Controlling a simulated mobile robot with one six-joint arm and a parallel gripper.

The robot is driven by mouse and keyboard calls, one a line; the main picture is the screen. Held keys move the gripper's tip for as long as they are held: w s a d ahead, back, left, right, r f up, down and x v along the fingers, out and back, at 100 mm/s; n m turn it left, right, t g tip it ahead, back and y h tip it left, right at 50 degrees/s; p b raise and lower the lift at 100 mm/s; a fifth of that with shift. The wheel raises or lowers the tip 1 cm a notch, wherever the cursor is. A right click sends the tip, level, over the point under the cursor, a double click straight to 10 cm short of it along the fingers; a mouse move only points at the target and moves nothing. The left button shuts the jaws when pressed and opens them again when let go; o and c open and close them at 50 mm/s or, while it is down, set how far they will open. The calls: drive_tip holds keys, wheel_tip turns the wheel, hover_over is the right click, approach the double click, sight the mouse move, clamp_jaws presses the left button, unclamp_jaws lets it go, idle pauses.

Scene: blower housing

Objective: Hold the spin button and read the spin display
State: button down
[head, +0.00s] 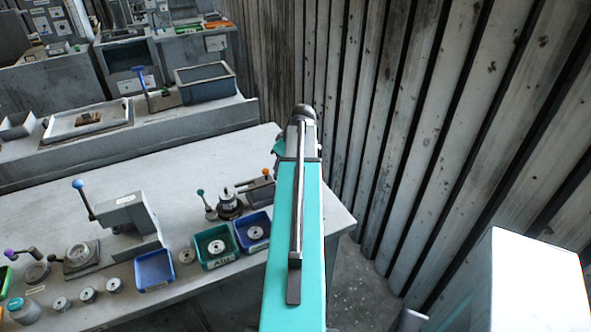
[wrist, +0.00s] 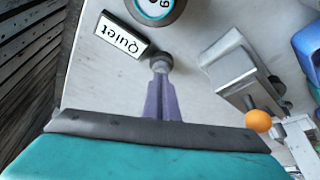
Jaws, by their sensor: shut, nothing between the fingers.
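In the wrist view my gripper (wrist: 160,77) shows as two narrow purple-grey fingers, shut together with nothing between them. A round dark grey knob (wrist: 160,62), which looks like the spin button, lies right at the fingertips. I cannot tell if they touch or if it is pressed in. A round dial with a teal ring (wrist: 154,10), probably the spin display, is cut off by the top edge. Part of a dark figure shows on its white face, turned and not surely readable. A white label reading "Quiet" (wrist: 122,35) lies left of the knob. In the head view my arm hides the gripper.
A grey metal fixture (wrist: 232,66) and an orange ball knob (wrist: 258,121) are right of the fingers. A slatted wall (head: 440,130) stands close on the right.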

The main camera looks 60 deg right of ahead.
wheel_tip(320, 180, up, 7)
drive_tip(key=p, duration=0.3)
drive_tip(key=shift+p, duration=0.3)
idle(0.7)
idle(0.5)
